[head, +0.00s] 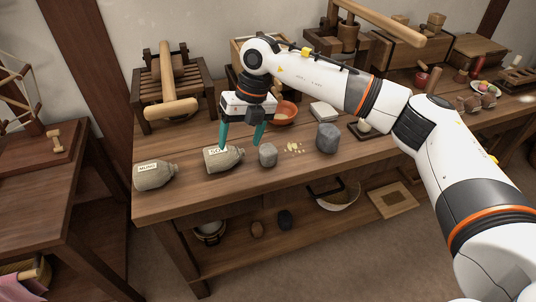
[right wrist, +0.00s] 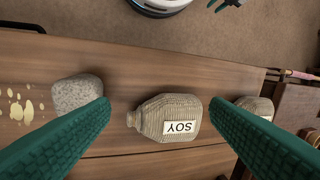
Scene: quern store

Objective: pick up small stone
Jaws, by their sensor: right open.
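The small stone (head: 268,155) is grey and rounded and stands on the workbench, just right of a sack labelled SOY. It also shows in the right wrist view (right wrist: 76,94), partly behind the left-hand finger in that picture. My right gripper (head: 240,147) is open and empty, pointing down above the SOY sack (head: 229,161). In the right wrist view that sack (right wrist: 165,119) lies between the two teal fingers, and the stone is off to the left. What may be my left gripper (right wrist: 229,3) shows only as a teal bit at the top edge.
Yellow flakes (head: 293,148) and a larger grey stone (head: 327,139) are right of the small stone. A wooden press (head: 166,90) and an orange bowl (head: 284,113) are behind. The bench's front edge (head: 235,190) is bare.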

